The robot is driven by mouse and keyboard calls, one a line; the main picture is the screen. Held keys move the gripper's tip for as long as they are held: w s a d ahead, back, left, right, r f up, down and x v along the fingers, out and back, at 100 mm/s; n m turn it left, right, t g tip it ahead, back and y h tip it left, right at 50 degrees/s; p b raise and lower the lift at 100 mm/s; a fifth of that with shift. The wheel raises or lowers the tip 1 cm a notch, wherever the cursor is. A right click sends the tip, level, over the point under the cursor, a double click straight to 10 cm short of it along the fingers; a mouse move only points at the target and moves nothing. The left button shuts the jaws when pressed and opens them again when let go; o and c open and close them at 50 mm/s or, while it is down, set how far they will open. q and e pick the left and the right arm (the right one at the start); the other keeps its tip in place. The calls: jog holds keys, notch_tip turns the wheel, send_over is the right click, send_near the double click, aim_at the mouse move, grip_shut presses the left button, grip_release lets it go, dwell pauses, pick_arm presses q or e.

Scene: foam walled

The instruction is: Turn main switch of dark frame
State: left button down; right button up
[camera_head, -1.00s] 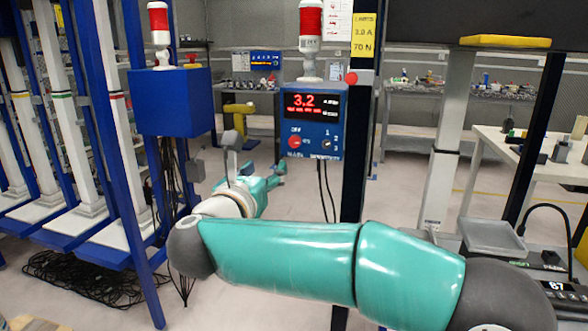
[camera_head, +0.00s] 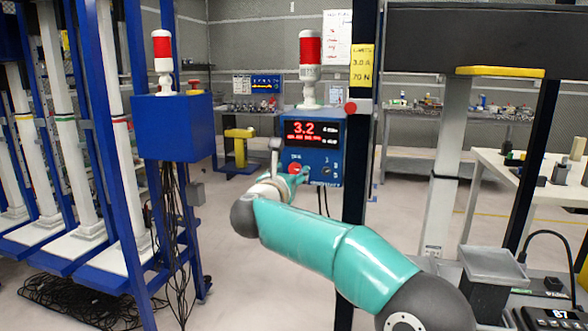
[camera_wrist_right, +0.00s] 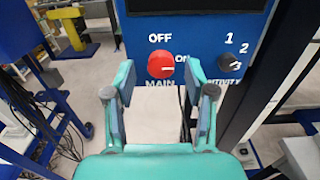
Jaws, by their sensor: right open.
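The blue control box (camera_head: 340,133) with a lit red display hangs on the dark frame post (camera_head: 361,170). Its red round main switch (camera_head: 294,168) sits low on the left of the panel. In the right wrist view the switch (camera_wrist_right: 161,65) has OFF above it, ON at its right and MAIN below; a pale mark on it points right, towards ON. My right gripper (camera_wrist_right: 160,85) is open, its two fingers either side of the switch in that view, apparently short of it. In the head view the gripper (camera_head: 301,174) is small and partly hidden behind my wrist. My left gripper is out of view.
A black sensitivity knob (camera_wrist_right: 229,61) sits right of the switch. A red and white beacon (camera_head: 310,65) stands on the box. A second blue box (camera_head: 172,127) with its own beacon is on the left frame. Black cables hang below both boxes.

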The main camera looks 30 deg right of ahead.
jog(key=shift+w+d, duration=0.4)
jog(key=shift+d, duration=0.1)
